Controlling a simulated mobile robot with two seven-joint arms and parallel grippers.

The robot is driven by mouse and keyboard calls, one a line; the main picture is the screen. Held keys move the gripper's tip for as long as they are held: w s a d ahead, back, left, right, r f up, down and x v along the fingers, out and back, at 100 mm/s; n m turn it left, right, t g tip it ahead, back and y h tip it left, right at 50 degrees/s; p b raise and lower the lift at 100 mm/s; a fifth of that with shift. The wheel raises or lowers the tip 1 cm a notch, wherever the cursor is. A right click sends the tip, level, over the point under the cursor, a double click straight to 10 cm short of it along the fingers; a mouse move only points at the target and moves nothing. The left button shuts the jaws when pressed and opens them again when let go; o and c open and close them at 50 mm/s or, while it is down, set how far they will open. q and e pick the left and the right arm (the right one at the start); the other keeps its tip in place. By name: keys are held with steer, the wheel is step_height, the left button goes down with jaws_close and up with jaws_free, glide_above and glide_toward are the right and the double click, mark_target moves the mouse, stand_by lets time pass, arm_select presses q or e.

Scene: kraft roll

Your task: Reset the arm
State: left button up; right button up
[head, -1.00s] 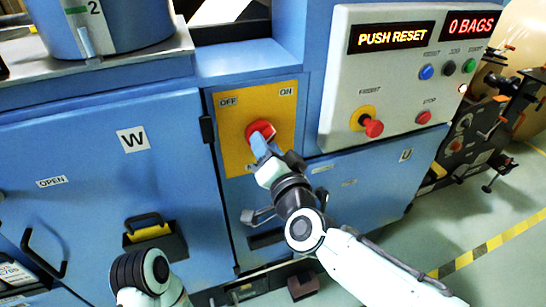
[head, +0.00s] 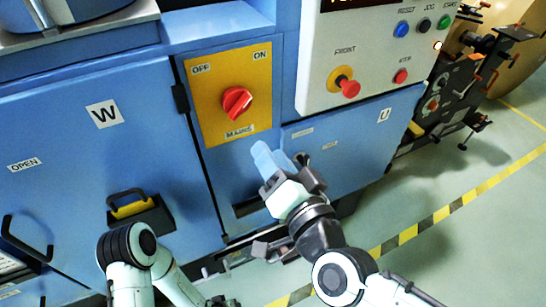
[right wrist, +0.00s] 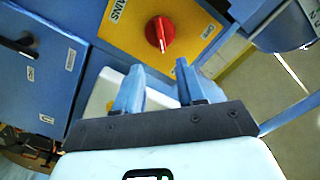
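My right gripper (head: 272,158) is below the yellow mains plate (head: 205,90) in the head view, apart from its red rotary switch (head: 237,103). Its two light blue fingers stand apart with nothing between them in the right wrist view (right wrist: 158,88). There the red switch (right wrist: 160,34) shows beyond the fingertips, on the yellow plate (right wrist: 125,38). My left arm is bent at the lower left of the head view; its gripper cannot be made out.
A blue cabinet (head: 60,190) fills the left and middle. A pale control panel (head: 320,85) carries a red front button (head: 350,89) and several smaller buttons. Dark machinery (head: 440,100) stands at the right. Open green floor with striped tape (head: 440,215) lies at lower right.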

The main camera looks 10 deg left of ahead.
stand_by(0.3)
